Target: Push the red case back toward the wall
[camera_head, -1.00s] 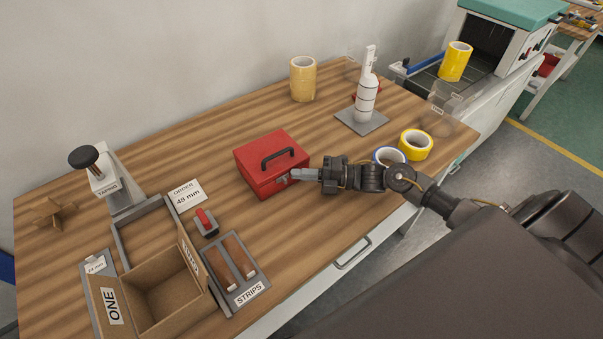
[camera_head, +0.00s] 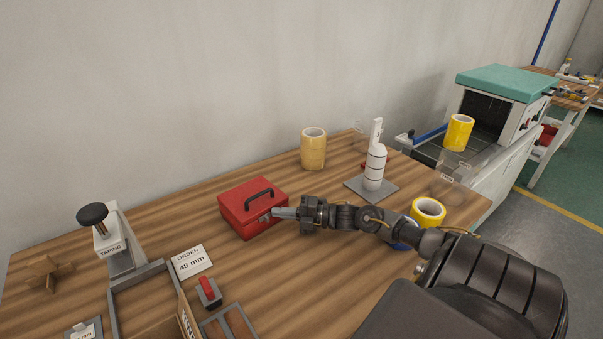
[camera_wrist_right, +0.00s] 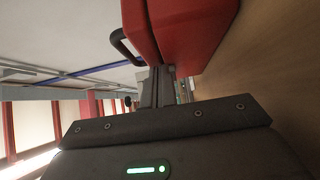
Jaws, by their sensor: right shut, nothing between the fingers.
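The red case (camera_head: 247,202) with a black handle sits upright on the wooden table, apart from the wall behind it. My right gripper (camera_head: 276,213) is shut and empty, its fingertips at the front right side of the case, by the latch. In the right wrist view the shut fingers (camera_wrist_right: 157,85) reach up to the red case (camera_wrist_right: 185,35), which fills the top; whether they press on it I cannot tell for sure. My left gripper is out of view.
Tan tape rolls (camera_head: 313,150) stand near the wall, right of the case. A white bottle on a grey plate (camera_head: 373,189) and a yellow tape roll (camera_head: 428,210) are further right. An order card (camera_head: 191,261) lies at front left. Bare table lies behind the case.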

